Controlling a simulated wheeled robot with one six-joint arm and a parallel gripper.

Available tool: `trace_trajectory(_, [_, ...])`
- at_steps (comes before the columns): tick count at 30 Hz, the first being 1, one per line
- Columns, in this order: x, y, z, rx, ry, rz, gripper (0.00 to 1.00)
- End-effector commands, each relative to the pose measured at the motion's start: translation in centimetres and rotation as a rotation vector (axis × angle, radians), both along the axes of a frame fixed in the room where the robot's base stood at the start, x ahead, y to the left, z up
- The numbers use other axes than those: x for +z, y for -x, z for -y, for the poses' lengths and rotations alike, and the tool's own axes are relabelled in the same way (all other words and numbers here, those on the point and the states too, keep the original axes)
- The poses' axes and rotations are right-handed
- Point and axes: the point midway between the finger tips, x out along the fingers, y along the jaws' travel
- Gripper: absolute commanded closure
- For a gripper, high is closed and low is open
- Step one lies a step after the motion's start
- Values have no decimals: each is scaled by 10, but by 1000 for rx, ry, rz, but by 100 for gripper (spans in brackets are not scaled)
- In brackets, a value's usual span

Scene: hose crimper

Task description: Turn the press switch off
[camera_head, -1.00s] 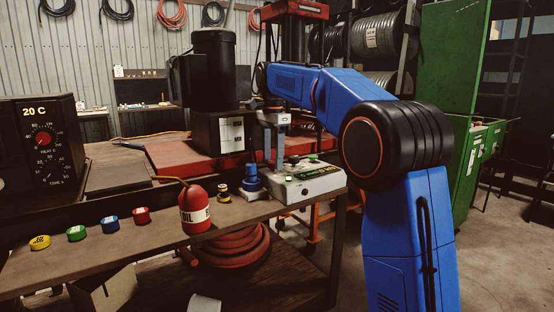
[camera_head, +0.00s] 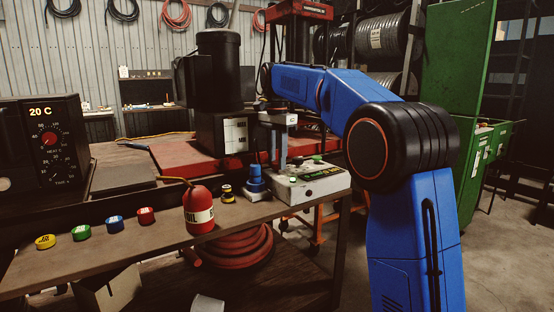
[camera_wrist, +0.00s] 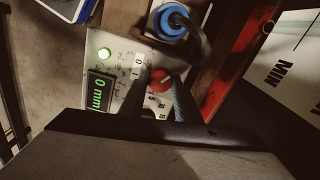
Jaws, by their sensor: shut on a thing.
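The press control box (camera_head: 318,186) is white and stands at the right front of the bench. In the wrist view its panel (camera_wrist: 122,48) shows a lit green lamp (camera_wrist: 104,53) and a green display (camera_wrist: 98,94) reading "0 mm". A red switch knob (camera_wrist: 159,78) sits on the panel beside a strip marked 0 and 1 (camera_wrist: 138,66). My gripper (camera_wrist: 157,97) is shut on the red knob, one finger on each side of it.
A blue round part (camera_head: 255,184) stands just left of the box; it also shows in the wrist view (camera_wrist: 173,21). A red oil bottle (camera_head: 198,209) and several coloured tape rolls (camera_head: 146,216) line the bench front. The black press motor (camera_head: 219,70) rises behind.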

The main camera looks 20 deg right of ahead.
Motion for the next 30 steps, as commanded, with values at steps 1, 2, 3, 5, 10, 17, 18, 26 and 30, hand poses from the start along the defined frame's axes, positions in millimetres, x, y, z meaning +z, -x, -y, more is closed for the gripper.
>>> trace_trajectory(1, [0,0,0,39,0,1,93])
trace_trajectory(2, [1,0,0,65,0,1,93])
trace_trajectory(3, [1,0,0,101,0,1,93])
trace_trajectory(5, [1,0,0,158,0,2,93])
trace_trajectory(10, [1,0,0,321,0,2,93])
trace_trajectory(17, [1,0,0,540,-1,2,93])
trace_trajectory(18, [1,0,0,577,-1,2,93])
trace_trajectory(26, [1,0,0,824,0,3,93])
trace_trajectory(30, [1,0,0,956,0,3,93])
